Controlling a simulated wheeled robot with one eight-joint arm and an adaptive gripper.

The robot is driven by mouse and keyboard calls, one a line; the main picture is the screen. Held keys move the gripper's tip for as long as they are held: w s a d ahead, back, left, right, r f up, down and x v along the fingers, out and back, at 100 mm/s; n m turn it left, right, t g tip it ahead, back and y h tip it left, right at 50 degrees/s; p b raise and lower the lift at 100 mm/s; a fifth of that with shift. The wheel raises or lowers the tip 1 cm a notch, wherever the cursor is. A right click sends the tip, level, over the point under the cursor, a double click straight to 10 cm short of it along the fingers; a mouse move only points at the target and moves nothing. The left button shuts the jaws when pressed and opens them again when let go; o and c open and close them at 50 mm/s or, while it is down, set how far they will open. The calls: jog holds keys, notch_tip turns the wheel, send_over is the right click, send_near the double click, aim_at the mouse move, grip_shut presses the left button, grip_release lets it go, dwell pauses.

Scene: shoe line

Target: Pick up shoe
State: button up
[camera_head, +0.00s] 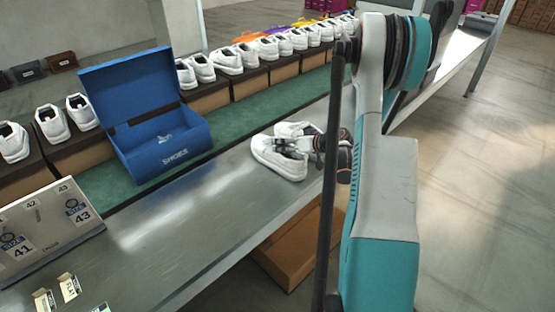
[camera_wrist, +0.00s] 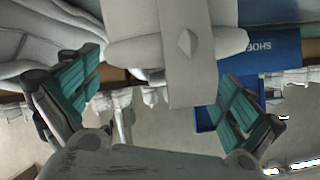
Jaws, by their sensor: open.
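A pair of white shoes (camera_head: 279,160) stands side by side on the grey metal table, right of the open blue shoe box (camera_head: 165,150). My gripper (camera_head: 300,146) is low over the pair, reaching in from the right and covering part of it. In the wrist view my gripper (camera_wrist: 158,88) has its two teal-padded fingers wide apart. A pale grey-white shape stands between and above them; I cannot tell which part of a shoe it is, or whether a finger touches it. The blue box shows upside down behind the right finger (camera_wrist: 280,50).
A row of white shoes (camera_head: 228,61) on brown boxes runs along the far side, past a green strip (camera_head: 255,109). A cardboard box (camera_head: 290,250) is below the table edge. The table's left-middle is clear.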

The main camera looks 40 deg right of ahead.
jog(key=x, duration=0.3)
jog(key=shift+f+b, duration=0.15)
jog(key=shift+b, duration=0.2)
jog(key=shift+d, duration=0.1)
jog(key=c, duration=1.8)
